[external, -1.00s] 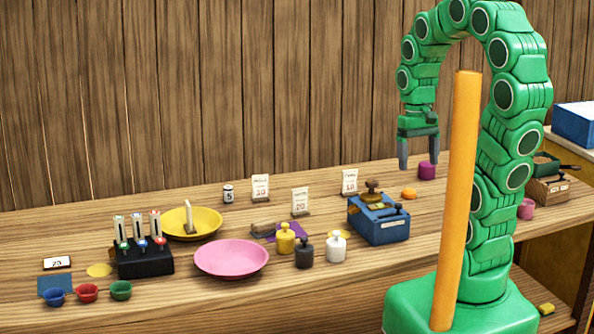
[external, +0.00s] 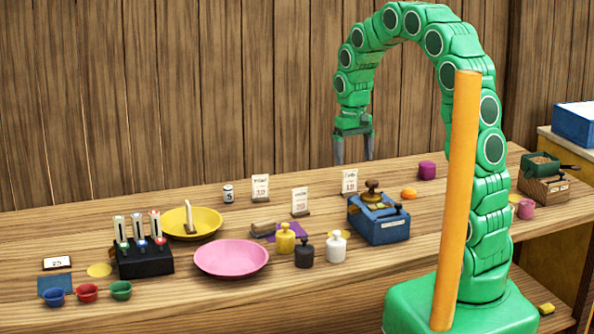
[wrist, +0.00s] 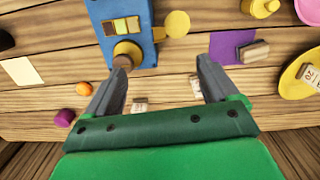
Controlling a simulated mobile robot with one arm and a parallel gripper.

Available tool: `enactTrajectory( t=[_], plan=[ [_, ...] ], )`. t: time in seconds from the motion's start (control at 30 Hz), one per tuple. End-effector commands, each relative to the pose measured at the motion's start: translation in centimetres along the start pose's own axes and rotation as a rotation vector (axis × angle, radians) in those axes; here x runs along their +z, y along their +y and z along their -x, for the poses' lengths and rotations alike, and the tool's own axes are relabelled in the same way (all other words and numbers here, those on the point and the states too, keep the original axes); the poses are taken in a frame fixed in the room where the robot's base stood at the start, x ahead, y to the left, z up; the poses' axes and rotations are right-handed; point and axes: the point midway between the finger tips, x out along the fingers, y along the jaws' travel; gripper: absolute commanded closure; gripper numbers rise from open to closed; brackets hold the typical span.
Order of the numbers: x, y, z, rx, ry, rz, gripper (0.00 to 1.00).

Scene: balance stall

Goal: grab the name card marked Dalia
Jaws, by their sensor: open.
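Three small white cards stand along the back of the counter: a left card (external: 260,187), a middle card (external: 300,201) and a right card (external: 349,182). Their names are too small to read, so I cannot tell which says Dalia. My gripper (external: 354,156) is open and empty, pointing down above the right card. In the wrist view my gripper (wrist: 161,70) has its fingers spread wide. One small card (wrist: 139,104) shows between them, nearer the left finger. Another pale card (wrist: 196,88) shows partly behind the right finger.
A blue box with a brass knob (external: 380,220) stands in front of the right card. A purple cylinder (external: 427,170) and an orange piece (external: 409,193) lie to its right. Weights, a pink plate (external: 231,259) and a yellow dish (external: 205,222) are further left. The plank wall is close behind.

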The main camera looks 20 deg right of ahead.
Motion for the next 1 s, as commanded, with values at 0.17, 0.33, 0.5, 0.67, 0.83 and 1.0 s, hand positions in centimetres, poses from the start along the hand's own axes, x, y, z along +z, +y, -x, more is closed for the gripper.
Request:
enactTrajectory(
  t=[0.17,0.33,0.5,0.67,0.83,1.0],
  plan=[
    [-3.8,-1.7,-2.1,0.0,0.009,0.011,0.13],
    [-7.2,-3.3,-4.2,0.0,0.019,0.018,0.13],
    [-10.4,-5.0,-6.4,-0.001,0.032,0.027,0.13],
    [-13.2,-6.7,-8.7,-0.002,0.041,0.034,0.13],
    [-15.2,-8.0,-10.6,-0.003,0.052,0.039,0.13],
    [-16.1,-8.7,-11.6,-0.004,0.055,0.041,0.13]
  ],
)
